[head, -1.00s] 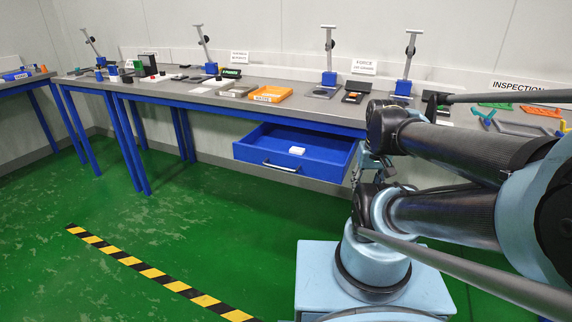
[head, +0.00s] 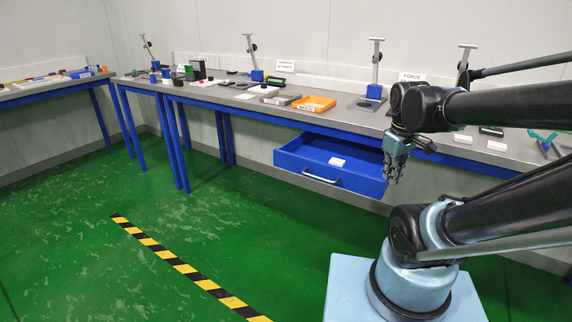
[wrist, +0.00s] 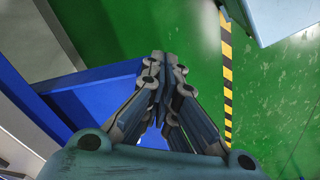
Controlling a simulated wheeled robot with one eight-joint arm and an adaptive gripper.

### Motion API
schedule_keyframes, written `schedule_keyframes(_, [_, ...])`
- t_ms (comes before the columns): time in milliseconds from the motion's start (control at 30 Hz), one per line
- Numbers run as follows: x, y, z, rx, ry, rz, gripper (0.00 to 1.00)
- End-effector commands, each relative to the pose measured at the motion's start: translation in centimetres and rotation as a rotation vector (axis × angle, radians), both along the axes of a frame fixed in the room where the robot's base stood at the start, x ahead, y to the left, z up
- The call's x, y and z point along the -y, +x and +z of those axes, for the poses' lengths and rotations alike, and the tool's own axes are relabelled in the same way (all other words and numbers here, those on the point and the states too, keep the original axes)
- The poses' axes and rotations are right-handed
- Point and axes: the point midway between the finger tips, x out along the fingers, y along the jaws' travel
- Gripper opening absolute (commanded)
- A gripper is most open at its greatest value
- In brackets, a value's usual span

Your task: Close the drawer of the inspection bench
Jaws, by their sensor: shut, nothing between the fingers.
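The blue drawer (head: 350,181) of the inspection bench (head: 243,99) stands pulled out below the grey top, with a pale bar handle (head: 320,175) on its front. A small white block (head: 337,162) lies inside it. My gripper (head: 393,178) hangs pointing down at the drawer's right end, fingers together and empty. In the wrist view the fingers (wrist: 160,88) are close together, with the blue drawer (wrist: 100,103) beside and below them on the left. I cannot tell whether they touch the drawer.
An orange tray (head: 313,104), stands and small items sit on the bench top. Another blue-legged table (head: 50,88) is at the far left. The green floor (head: 240,225) in front is open, with a yellow-black stripe (head: 185,268) on it.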

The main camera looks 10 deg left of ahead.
Motion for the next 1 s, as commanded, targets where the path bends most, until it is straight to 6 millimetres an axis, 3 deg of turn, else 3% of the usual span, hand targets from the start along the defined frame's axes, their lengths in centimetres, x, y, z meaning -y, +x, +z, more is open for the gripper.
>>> schedule_keyframes(267, [-6.6,4.8,2.8,-0.019,-0.099,0.493,0.0])
schedule_keyframes(500, [-13.8,7.9,4.0,-0.032,-0.188,0.916,0.0])
schedule_keyframes(733, [-22.0,9.5,4.2,-0.044,-0.276,1.319,0.0])
schedule_keyframes(1000, [-32.3,9.2,3.1,-0.058,-0.383,1.771,0.0])
